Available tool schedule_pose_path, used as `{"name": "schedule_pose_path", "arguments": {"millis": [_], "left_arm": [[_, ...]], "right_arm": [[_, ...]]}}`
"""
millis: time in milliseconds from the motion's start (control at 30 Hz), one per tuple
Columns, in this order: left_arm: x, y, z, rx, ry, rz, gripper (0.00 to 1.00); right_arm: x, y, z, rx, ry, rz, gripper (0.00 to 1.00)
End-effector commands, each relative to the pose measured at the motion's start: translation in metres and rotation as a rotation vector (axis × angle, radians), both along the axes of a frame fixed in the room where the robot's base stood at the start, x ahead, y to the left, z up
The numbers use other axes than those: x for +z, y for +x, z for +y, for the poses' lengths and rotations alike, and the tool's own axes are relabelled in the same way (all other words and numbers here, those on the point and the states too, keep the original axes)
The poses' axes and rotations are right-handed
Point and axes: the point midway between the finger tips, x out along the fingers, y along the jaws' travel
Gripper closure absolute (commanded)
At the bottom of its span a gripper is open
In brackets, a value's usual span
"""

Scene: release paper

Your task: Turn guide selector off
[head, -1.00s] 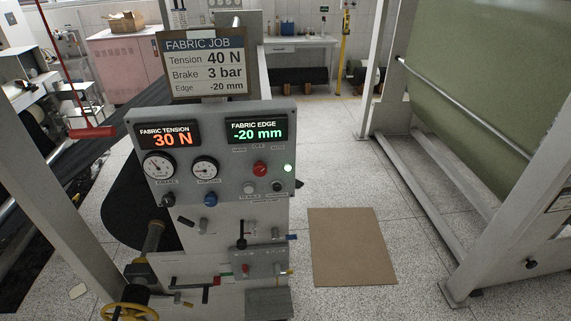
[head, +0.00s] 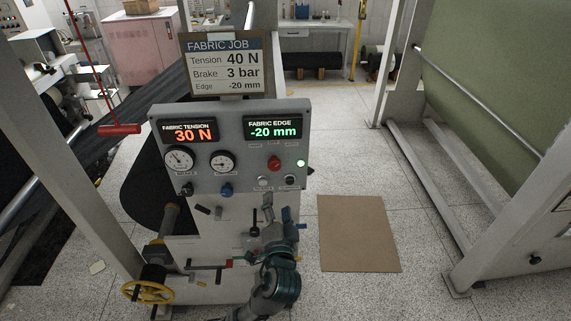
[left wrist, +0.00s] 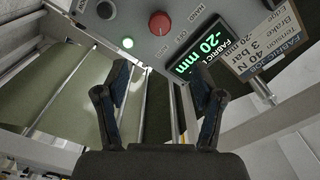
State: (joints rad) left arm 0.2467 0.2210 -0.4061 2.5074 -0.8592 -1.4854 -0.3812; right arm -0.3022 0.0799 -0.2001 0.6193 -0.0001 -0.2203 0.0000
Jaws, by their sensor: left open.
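The grey control panel (head: 242,187) stands in the middle of the head view. A red knob (head: 274,162) sits below the green FABRIC EDGE display (head: 272,127), which reads -20 mm. Small HAND, OFF and AUTO labels sit beside this knob, which also shows in the left wrist view (left wrist: 159,23). I cannot tell which label it points to. A lit green lamp (head: 301,163) is to its right. My left gripper (head: 277,212) is below the panel, open and empty. In the left wrist view its fingers (left wrist: 160,80) are apart, short of the panel. My right gripper is not in view.
The job sign (head: 227,65) stands above the panel. Levers (head: 254,225) and a yellow handwheel (head: 147,292) are on the machine lower down. A brown mat (head: 358,233) lies on the floor to the right. A green fabric roll (head: 500,90) stands far right.

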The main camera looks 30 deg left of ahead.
Motion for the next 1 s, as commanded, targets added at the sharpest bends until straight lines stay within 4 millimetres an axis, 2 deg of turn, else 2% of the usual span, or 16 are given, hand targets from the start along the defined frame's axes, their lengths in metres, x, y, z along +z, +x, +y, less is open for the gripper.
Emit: {"name": "schedule_pose_path", "arguments": {"millis": [33,233,333,700,833,1000], "left_arm": [[-0.005,0.004,0.002,0.001,0.003,-0.004,0.32],[-0.007,0.021,0.014,0.002,0.002,-0.006,0.32],[0.000,0.042,0.027,0.005,0.006,0.005,0.32],[0.002,0.115,0.071,0.002,0.002,0.004,0.32],[0.001,0.131,0.081,0.000,0.001,0.004,0.32],[0.000,0.142,0.088,-0.001,0.000,0.001,0.32]], "right_arm": [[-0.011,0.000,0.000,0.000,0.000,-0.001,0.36],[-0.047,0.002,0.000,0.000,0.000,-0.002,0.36],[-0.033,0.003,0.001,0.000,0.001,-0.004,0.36],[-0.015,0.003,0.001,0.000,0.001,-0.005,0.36],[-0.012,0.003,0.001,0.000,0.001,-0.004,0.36],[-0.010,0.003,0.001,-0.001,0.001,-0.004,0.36]]}}
